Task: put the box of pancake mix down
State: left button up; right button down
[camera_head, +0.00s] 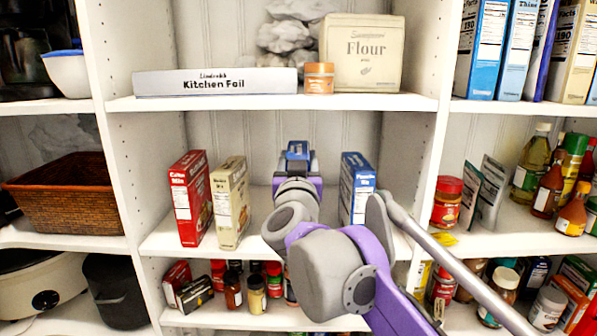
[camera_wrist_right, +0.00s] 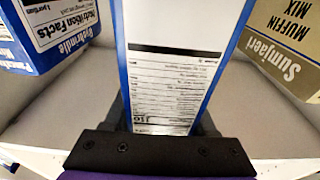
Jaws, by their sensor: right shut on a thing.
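My right gripper (camera_head: 298,164) reaches into the middle shelf bay and is shut on a blue-and-white box, the box of pancake mix (camera_head: 297,148). In the right wrist view the held box (camera_wrist_right: 175,75) stands between the dark fingers (camera_wrist_right: 163,122), its white printed side facing the camera. The wrist and arm hide most of it in the head view, so I cannot tell whether its base touches the shelf. Another blue box (camera_head: 357,188), also labelled pancake mix, stands to the right. My left gripper is not in view.
A beige muffin mix box (camera_head: 230,203) and a red box (camera_head: 189,198) stand left on the same shelf (camera_head: 165,240). The shelf above holds kitchen foil (camera_head: 215,82), a small jar (camera_head: 319,77) and flour (camera_head: 361,52). Gaps show on both sides of the held box.

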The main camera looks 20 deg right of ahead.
jog(key=shift+w+d+f, duration=0.25)
jog(key=shift+w+f, duration=0.55)
jog(key=shift+f, duration=0.1)
jog(key=shift+w+d+f, duration=0.2)
jog(key=shift+w+f, duration=0.6)
jog(key=shift+f, duration=0.05)
jog(key=shift+f+b, duration=0.2)
jog(key=shift+b, duration=0.1)
jog(key=shift+c, duration=1.1)
grip_release()
jog(key=shift+r, duration=0.1)
